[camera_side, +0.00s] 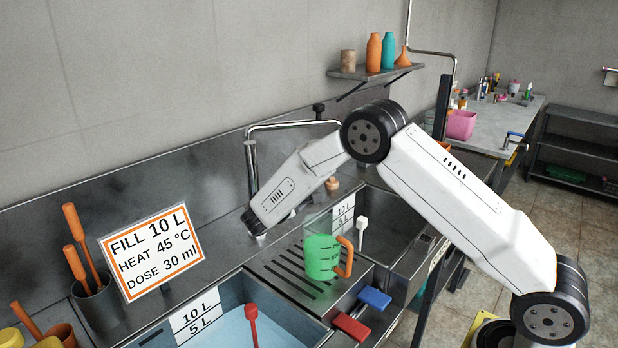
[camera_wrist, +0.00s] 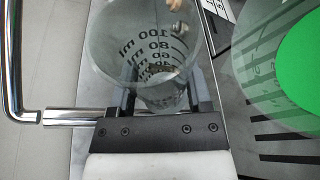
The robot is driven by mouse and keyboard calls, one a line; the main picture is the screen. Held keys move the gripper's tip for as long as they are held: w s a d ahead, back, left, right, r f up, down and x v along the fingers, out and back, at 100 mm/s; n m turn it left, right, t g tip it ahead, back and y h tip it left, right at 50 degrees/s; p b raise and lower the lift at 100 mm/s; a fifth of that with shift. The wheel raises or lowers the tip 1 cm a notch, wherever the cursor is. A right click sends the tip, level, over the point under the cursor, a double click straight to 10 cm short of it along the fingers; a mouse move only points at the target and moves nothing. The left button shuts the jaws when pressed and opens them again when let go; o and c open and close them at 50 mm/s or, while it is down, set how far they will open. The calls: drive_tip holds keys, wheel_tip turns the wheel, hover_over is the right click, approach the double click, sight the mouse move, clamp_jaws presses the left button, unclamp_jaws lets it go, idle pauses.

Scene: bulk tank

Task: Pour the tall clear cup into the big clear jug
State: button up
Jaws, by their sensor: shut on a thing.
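The tall clear cup (camera_wrist: 140,45) is between the two dark fingers of my gripper (camera_wrist: 162,98) in the wrist view, and my gripper is shut on it. The cup has black ml marks, and I look down into it. I cannot tell what is in it. In the side view the end of my gripper (camera_side: 261,236) is low at the back of the drainboard, and I cannot make out the cup. The big clear jug (camera_side: 322,258) has an orange handle and green liquid. It stands upright right of my gripper; it also shows in the wrist view (camera_wrist: 245,65).
The jug stands on the slotted drainboard (camera_side: 275,283) between two basins. The left basin holds pale blue liquid and a red-handled tool (camera_side: 252,322). A chrome tap (camera_side: 251,165) rises close behind my gripper. A sign (camera_side: 150,252) and a pot of orange-handled tools (camera_side: 98,305) stand left.

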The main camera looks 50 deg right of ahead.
drive_tip(key=shift+s+r+n+g+y, duration=0.25)
drive_tip(key=shift+n+g, duration=0.25)
drive_tip(key=shift+n, duration=0.4)
drive_tip(key=shift+w+f+n, duration=0.1)
drive_tip(key=shift+f+n, duration=0.25)
drive_tip(key=shift+n, duration=0.15)
drive_tip(key=shift+w+f+n+g+y, duration=0.25)
drive_tip(key=shift+w+f+n+g, duration=0.15)
drive_tip(key=shift+n+g, duration=0.1)
wheel_tip(320, 180, down, 6)
drive_tip(key=w+n+g, duration=0.2)
drive_tip(key=n, duration=0.1)
drive_tip(key=shift+f+n+g, duration=0.2)
drive_tip(key=shift+n+g, duration=0.2)
drive_tip(key=shift+w+d+y, duration=0.1)
drive_tip(key=shift+w+y, duration=0.05)
drive_tip(key=shift+y, duration=0.15)
